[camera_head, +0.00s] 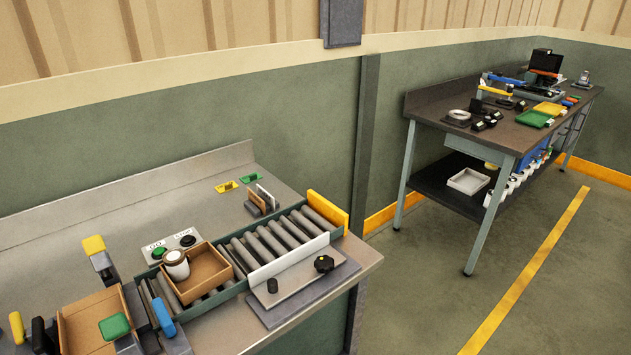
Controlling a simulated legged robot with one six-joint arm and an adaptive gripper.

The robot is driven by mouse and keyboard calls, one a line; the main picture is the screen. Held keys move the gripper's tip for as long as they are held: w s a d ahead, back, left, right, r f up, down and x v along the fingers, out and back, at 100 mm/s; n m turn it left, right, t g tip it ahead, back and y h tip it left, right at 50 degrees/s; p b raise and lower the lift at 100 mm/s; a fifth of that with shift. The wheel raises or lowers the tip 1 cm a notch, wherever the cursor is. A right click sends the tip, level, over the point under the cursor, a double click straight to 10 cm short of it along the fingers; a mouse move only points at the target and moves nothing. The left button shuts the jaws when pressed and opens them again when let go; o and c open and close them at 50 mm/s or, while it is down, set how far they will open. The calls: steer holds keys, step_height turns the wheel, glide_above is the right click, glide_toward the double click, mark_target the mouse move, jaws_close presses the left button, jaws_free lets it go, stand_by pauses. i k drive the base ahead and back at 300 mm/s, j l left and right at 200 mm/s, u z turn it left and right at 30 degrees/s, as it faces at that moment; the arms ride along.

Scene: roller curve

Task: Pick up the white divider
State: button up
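A thin white upright panel (267,194), which looks like the white divider, stands in a small dark holder (253,209) on the steel bench. A brown panel (257,201) stands beside it in the same holder. A longer white strip (289,259) stands along the near side of the roller conveyor (270,240); it is part of the conveyor's edge or a separate plate, I cannot tell which. My gripper is not in view. Nothing is seen touching the white panel.
A brown tray (207,271) holding a white cup (176,264) sits on the rollers. A yellow end plate (327,212) closes the conveyor's far end. Clamps and a cardboard box (80,325) crowd the lower left. The bench's back left (110,205) is clear. Another workbench (450,115) stands at right.

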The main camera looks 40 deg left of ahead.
mark_target(268, 199)
steer(key=i+u, duration=0.4)
steer(key=i, duration=0.2)
steer(key=i+l+u, duration=0.35)
steer(key=i, duration=0.2)
steer(key=i+u, duration=0.2)
steer(key=u, duration=0.2)
steer(key=i+j+u, duration=0.1)
steer(key=u, duration=0.3)
steer(key=i+l+u, duration=0.1)
steer(key=i+u, duration=0.15)
steer(key=u, duration=0.15)
steer(key=i+l+u, duration=0.1)
steer(key=u, duration=0.3)
steer(key=i+l+u, duration=0.2)
steer(key=i+u, duration=0.15)
steer(key=i+l+u, duration=0.4)
steer(key=k+j, duration=0.1)
